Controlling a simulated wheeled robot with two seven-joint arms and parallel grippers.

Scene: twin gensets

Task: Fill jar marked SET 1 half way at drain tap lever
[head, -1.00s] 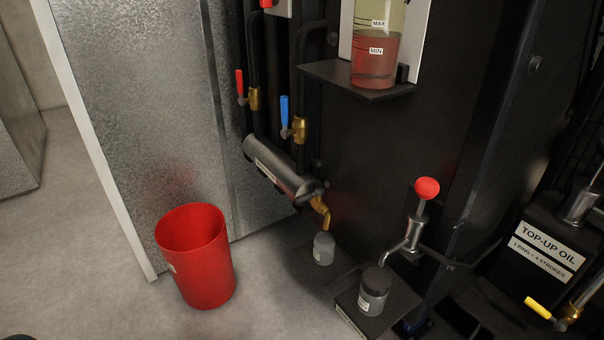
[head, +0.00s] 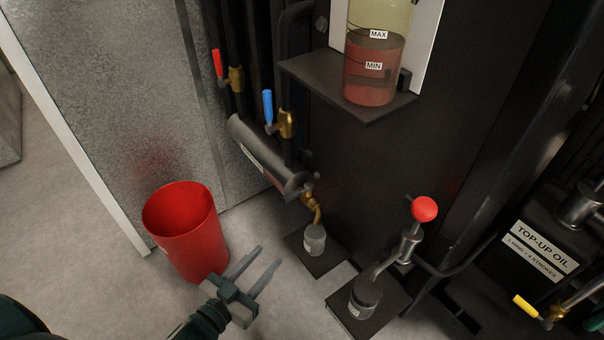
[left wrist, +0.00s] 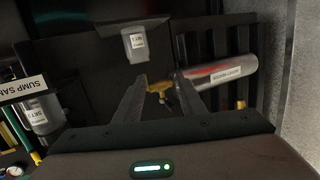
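A small grey jar (head: 314,240) with a pale label stands on a dark pad under the brass drain tap (head: 312,206), at the end of a grey cylinder. In the left wrist view a jar (left wrist: 135,42) labelled SET 1 shows, with the brass tap (left wrist: 160,88) below it in the picture. The jar's fill level cannot be made out. My left gripper (head: 268,257) is open and empty, in front of and left of the jar, apart from it. Its fingers point toward the jar and tap. My right gripper is not in view.
A red bucket (head: 187,232) stands left of my left gripper. A second jar (head: 364,297) stands under a red-knobbed pump (head: 424,209). A shelf (head: 330,85) with a MIN/MAX vessel (head: 373,68) overhangs the area. Red (head: 218,64) and blue (head: 268,106) lever valves sit above the cylinder.

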